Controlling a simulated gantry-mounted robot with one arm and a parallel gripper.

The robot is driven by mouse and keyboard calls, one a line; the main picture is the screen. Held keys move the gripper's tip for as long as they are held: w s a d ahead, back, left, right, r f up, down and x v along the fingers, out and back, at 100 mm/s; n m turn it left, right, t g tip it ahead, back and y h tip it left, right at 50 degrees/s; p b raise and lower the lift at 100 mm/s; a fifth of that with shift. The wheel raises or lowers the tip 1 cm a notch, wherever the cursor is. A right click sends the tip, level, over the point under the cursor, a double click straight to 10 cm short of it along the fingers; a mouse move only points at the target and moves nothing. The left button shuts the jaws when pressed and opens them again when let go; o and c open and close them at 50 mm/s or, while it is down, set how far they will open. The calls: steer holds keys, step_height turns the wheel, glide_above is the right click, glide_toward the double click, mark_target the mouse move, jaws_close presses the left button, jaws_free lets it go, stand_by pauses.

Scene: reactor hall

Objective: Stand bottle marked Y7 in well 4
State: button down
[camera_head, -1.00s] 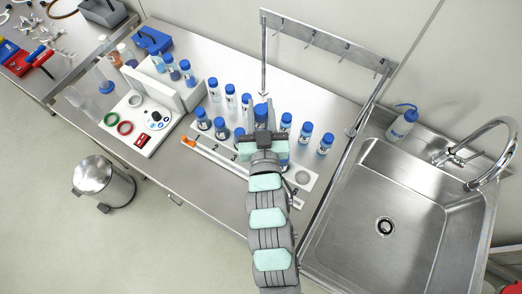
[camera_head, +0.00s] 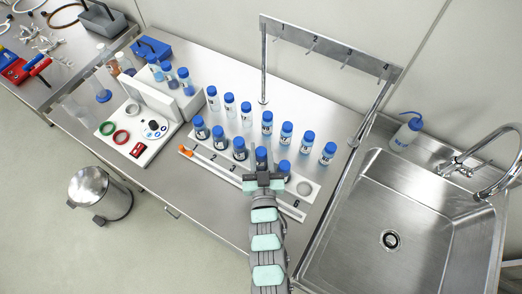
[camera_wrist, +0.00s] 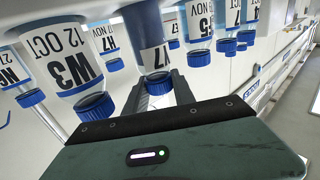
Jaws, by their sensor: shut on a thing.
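A row of blue-capped bottles stands in the numbered white rack (camera_head: 317,187) at the bench front. My gripper (camera_head: 262,168) is at the fourth place from the left and is shut on a blue-capped bottle (camera_head: 261,154). That bottle is upright at well 4, its cap about level with its neighbours' caps; my gripper hides its base. The upside-down wrist view shows the held bottle (camera_wrist: 153,45) between the fingers; a 7 shows on its label, the rest is partly hidden. A bottle marked W3 (camera_wrist: 70,62) is close beside it. Well 6 (camera_head: 304,188) is empty.
Several more bottles (camera_head: 267,123) stand in a row behind the rack. A hook rail (camera_head: 330,48) spans above them.

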steer(key=shift+f, duration=0.25)
steer(key=shift+f, duration=0.2)
steer(key=c, duration=1.1)
jaws_free()
steer(key=shift+o, duration=0.2)
steer(key=shift+r, duration=0.1)
